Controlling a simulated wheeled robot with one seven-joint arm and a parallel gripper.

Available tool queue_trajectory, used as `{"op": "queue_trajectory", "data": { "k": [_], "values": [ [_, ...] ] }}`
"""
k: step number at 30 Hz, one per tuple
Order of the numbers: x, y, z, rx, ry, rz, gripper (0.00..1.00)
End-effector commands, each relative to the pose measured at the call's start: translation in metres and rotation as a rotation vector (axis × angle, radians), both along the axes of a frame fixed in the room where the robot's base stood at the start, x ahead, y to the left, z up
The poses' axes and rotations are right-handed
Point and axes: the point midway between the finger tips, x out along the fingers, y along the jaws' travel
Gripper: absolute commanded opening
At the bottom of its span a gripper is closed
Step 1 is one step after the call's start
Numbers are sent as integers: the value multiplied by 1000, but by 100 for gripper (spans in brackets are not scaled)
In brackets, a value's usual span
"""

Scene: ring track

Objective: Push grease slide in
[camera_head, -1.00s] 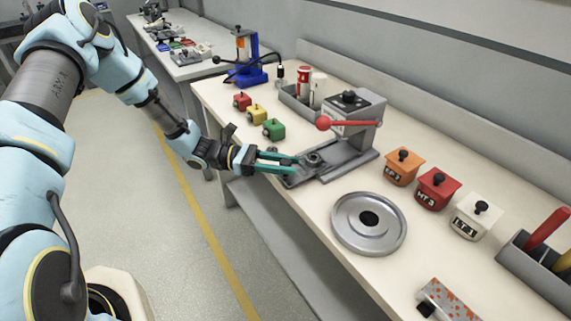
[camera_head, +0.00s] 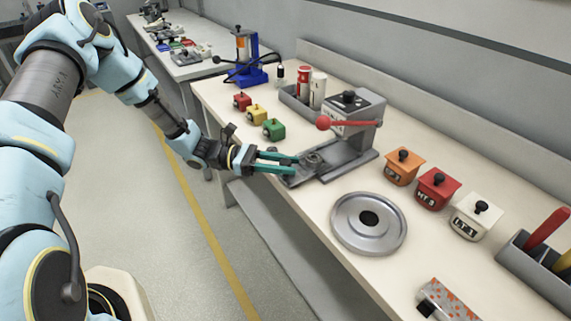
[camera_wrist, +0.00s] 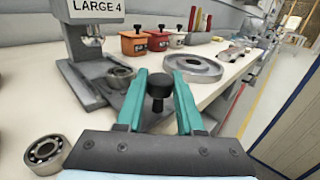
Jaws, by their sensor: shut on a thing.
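The grease station (camera_head: 352,122) is a grey press with a red-knobbed lever, standing on the bench; its label reads LARGE 4 in the wrist view (camera_wrist: 77,40). Its flat grey slide (camera_head: 330,172) sticks out at the front, with a metal bearing (camera_head: 313,158) lying on it. The bearing also shows in the wrist view (camera_wrist: 121,74). My gripper (camera_head: 294,163) is at the slide's outer end. Its green fingers are shut on the slide's black knob (camera_wrist: 158,88), which stands between them in the wrist view. The knob is hard to make out in the head view.
A second bearing (camera_wrist: 45,152) lies left of my gripper in the wrist view. A round metal dish (camera_head: 368,223) and orange, red and white boxes (camera_head: 438,188) stand right of the station. Small red, yellow and green blocks (camera_head: 273,129) stand on its left.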

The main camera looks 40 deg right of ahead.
Motion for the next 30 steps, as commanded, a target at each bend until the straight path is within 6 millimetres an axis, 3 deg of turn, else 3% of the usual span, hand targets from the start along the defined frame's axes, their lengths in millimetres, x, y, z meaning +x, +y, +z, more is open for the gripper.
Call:
{"op": "queue_trajectory", "data": {
  "k": [4, 13, 23, 24, 30],
  "values": [
    [1, -9, -2, -2, -3, 1, 0],
    [-3, -63, -3, -1, -1, 1, 0],
    [-3, -69, -1, 2, 1, 3, 0],
    [-3, -69, -1, 2, 1, 3, 38],
    [-3, -69, 0, 1, 0, 2, 60]
  ]
}}
